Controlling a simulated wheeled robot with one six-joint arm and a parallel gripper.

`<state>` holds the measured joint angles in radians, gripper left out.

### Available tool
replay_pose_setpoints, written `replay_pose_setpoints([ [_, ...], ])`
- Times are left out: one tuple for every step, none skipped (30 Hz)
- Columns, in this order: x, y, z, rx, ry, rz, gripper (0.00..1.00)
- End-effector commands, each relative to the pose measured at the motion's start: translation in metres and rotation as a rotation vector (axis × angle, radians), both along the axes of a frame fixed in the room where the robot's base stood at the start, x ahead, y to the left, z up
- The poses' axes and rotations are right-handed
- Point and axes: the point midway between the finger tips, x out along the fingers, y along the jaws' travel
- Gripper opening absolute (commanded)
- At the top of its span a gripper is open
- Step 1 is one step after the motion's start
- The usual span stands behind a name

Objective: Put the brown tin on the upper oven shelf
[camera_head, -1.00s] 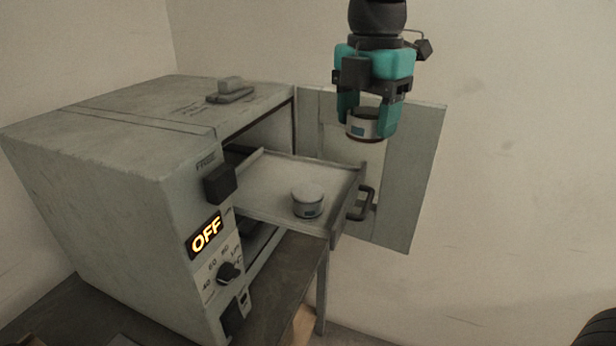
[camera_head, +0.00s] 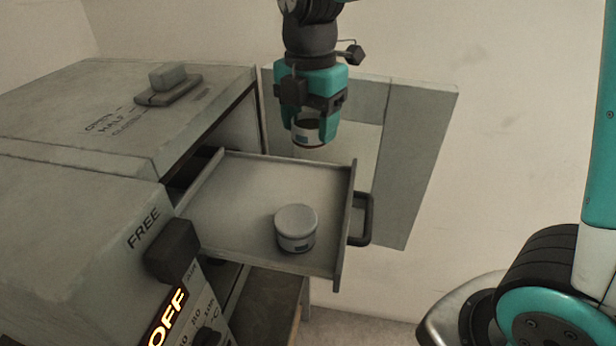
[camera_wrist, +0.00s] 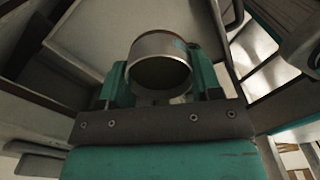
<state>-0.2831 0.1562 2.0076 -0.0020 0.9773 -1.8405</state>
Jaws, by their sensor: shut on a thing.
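My gripper (camera_head: 309,127) is shut on a small round tin (camera_head: 306,134) with a dark brown top and a pale label with a blue patch. It holds the tin upright in the air, above and behind the pulled-out upper shelf (camera_head: 235,190) in the picture. In the wrist view the tin (camera_wrist: 160,68) sits between the fingers, its rounded end facing the camera. The shelf also shows in the wrist view (camera_wrist: 85,30). A second tin (camera_head: 296,228) with a pale grey lid stands on the shelf's front right part.
The grey oven (camera_head: 90,115) stands at the left, with a lever knob (camera_head: 168,80) on top and a lit OFF display (camera_head: 166,316). Its door (camera_head: 412,160) hangs open at the back right. The shelf has a dark handle (camera_head: 362,222). The shelf's left and back area is bare.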

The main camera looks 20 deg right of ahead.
Motion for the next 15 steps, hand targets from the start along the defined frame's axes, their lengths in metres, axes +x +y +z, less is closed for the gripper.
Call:
replay_pose_setpoints([
  [-0.001,0.0,-0.014,-0.003,0.008,0.0,0.33],
  [-0.001,-0.001,-0.022,-0.003,0.008,0.0,0.33],
  [-0.001,-0.001,-0.033,-0.002,0.007,-0.001,0.33],
  [-0.001,-0.001,-0.04,-0.002,0.007,-0.001,0.33],
  [-0.001,-0.001,-0.046,-0.002,0.007,-0.002,0.33],
  [-0.001,-0.001,-0.054,-0.001,0.006,-0.002,0.33],
  [-0.001,-0.001,-0.059,-0.001,0.004,-0.003,0.33],
  [-0.001,-0.002,-0.063,-0.001,0.004,-0.003,0.33],
  [0.0,-0.002,-0.068,-0.001,0.003,-0.003,0.33],
  [0.0,-0.002,-0.07,-0.001,0.003,-0.004,0.33],
  [0.0,-0.002,-0.072,-0.001,0.001,-0.004,0.33],
  [0.0,-0.002,-0.075,-0.001,0.001,-0.004,0.33],
  [0.0,-0.002,-0.077,-0.001,0.002,-0.004,0.33],
  [0.0,-0.002,-0.081,-0.001,0.003,-0.004,0.33],
  [-0.001,-0.003,-0.087,-0.001,0.004,-0.005,0.33],
])
